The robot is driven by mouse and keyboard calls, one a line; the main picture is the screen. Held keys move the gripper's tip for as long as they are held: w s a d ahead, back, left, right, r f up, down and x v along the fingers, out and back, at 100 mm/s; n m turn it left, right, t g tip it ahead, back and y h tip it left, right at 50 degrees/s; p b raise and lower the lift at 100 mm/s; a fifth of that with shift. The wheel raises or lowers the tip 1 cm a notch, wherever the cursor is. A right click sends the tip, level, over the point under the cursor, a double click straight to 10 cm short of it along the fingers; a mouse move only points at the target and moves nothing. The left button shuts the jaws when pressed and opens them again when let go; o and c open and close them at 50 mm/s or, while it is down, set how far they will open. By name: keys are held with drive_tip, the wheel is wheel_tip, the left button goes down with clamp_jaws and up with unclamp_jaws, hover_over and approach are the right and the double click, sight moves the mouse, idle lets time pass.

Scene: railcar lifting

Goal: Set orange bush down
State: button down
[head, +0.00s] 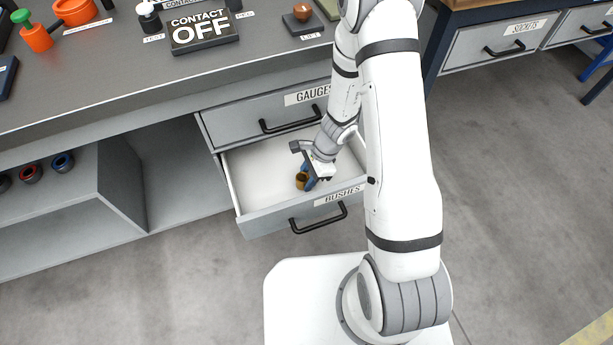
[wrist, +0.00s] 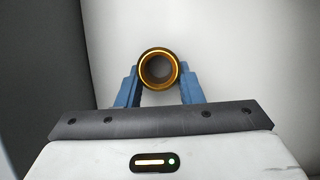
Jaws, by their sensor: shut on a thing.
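The orange bush (wrist: 160,51) is a short ring with an orange rim and a dark outer edge, seen end-on in the wrist view. My gripper (wrist: 160,82) is shut on it, with one blue finger at each side. In the head view the bush (head: 301,181) looks brownish and sits between the fingers of my gripper (head: 307,182), within the open drawer labelled BUSHES (head: 262,222). I cannot tell whether the bush touches the drawer's white floor.
The GAUGES drawer (head: 235,124) above is shut. Its front stands close behind my wrist. The rest of the open drawer looks empty. Several bushes (head: 62,162) stand on the lower shelf (head: 70,190) at left. A CONTACT OFF block (head: 204,33) is on the bench top.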

drive_tip(key=c, duration=1)
unclamp_jaws()
